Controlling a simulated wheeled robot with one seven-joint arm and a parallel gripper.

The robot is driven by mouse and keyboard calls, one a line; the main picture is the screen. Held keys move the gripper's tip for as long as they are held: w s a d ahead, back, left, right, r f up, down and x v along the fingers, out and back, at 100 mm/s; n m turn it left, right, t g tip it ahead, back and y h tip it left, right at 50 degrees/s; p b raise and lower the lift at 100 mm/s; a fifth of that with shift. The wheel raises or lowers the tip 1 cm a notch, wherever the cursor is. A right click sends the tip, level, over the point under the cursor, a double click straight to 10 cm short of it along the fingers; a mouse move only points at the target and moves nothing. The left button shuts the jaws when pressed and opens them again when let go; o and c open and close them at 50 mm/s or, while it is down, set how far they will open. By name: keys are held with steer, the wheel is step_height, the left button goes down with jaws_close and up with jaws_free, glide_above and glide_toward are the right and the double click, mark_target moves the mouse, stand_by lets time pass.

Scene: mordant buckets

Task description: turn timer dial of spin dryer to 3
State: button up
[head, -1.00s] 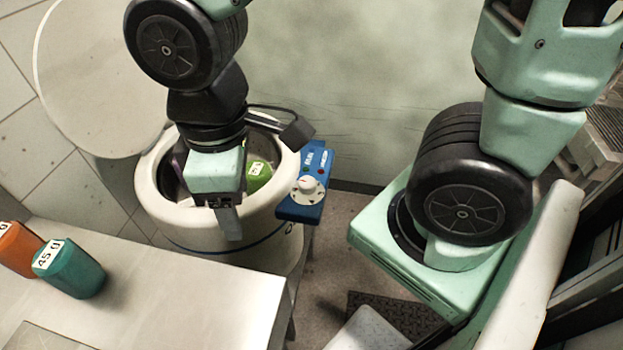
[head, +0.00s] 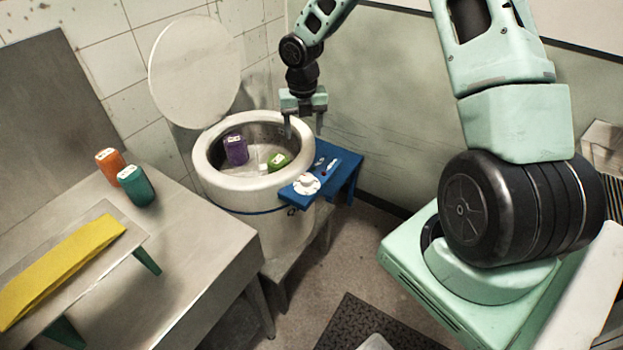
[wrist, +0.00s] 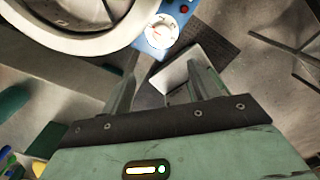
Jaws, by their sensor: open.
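The spin dryer (head: 250,222) is a cream-coloured drum with its round lid (head: 195,70) raised. A blue control panel (head: 345,178) sticks out at its right side. The white timer dial (head: 306,184) sits on this panel, nearest the front; its numbers are too small to read. In the wrist view the dial (wrist: 162,31) shows near the top, beyond the fingertips. My gripper (head: 304,133) is open and empty. It hangs above the drum's back right rim, behind the dial and apart from it. The drum's edge (wrist: 85,42) fills the wrist view's top left.
A purple container (head: 236,150) and a green one (head: 277,161) are inside the open drum. Orange (head: 110,165) and teal (head: 136,187) containers stand on the metal bench (head: 185,255) at left, with a yellow strip (head: 60,268). A wall stands behind the panel.

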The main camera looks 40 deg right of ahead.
mark_target(307, 177)
steer(key=f+p, duration=0.1)
steer(key=f, duration=0.5)
steer(key=f+p, duration=0.1)
steer(key=f, duration=0.5)
steer(key=f+p, duration=0.2)
steer(key=f, duration=0.3)
steer(key=shift+d+f, duration=0.35)
steer(key=shift+f, duration=0.05)
steer(key=c, duration=1)
